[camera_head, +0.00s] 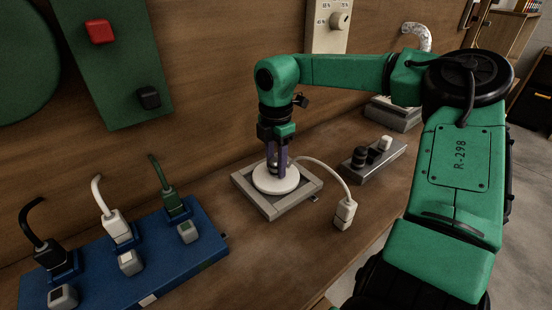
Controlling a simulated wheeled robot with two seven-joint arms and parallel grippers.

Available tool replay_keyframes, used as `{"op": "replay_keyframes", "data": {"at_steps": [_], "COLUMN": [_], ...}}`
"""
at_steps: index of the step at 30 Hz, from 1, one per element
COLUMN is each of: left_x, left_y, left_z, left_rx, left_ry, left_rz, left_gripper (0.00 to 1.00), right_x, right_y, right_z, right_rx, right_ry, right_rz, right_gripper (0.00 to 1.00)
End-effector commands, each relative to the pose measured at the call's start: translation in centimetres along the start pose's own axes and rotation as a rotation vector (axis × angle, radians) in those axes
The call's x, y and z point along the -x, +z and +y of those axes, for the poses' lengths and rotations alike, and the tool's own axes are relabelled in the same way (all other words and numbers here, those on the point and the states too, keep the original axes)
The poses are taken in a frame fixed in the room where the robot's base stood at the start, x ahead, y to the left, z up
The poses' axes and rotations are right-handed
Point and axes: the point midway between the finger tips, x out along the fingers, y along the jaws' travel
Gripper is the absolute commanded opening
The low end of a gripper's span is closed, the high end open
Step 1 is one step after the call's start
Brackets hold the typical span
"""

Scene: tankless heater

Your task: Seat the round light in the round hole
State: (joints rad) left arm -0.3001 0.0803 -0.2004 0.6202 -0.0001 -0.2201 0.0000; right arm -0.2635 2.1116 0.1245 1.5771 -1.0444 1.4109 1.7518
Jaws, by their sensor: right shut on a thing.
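The round light (275,181) is a flat white disc with a white cable running right to a white plug (344,214). It is at the grey square frame (268,208) on the wooden bench. The round hole is hidden under the light, so I cannot tell whether the light is fully seated. My right gripper (277,164) points straight down and is shut on the middle of the light. My left gripper is not in view.
A blue block (140,278) with black, white and green plugs stands at the left. A grey tray (375,165) with small parts lies to the right. A green panel (110,60) with a red button (99,31) is on the wooden wall. Bare bench lies in front of the frame.

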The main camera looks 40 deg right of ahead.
Motion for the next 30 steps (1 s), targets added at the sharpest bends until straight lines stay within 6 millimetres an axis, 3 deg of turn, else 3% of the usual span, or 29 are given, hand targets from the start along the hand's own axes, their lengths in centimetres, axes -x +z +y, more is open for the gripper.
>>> {"op": "replay_keyframes", "data": {"at_steps": [28,29,30], "left_x": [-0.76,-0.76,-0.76], "left_y": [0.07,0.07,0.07], "left_z": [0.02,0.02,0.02], "left_rx": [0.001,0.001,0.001], "left_ry": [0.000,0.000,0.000], "left_rz": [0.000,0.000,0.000], "left_gripper": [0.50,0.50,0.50], "right_x": [-0.94,-0.95,-0.95], "right_y": [-0.01,-0.01,-0.01], "right_z": [-0.01,-0.01,-0.01], "right_rx": [0.000,0.000,0.000], "right_ry": [0.000,0.000,0.000], "right_rz": [0.000,0.000,0.000], "right_gripper": [0.00,0.49,0.64]}}
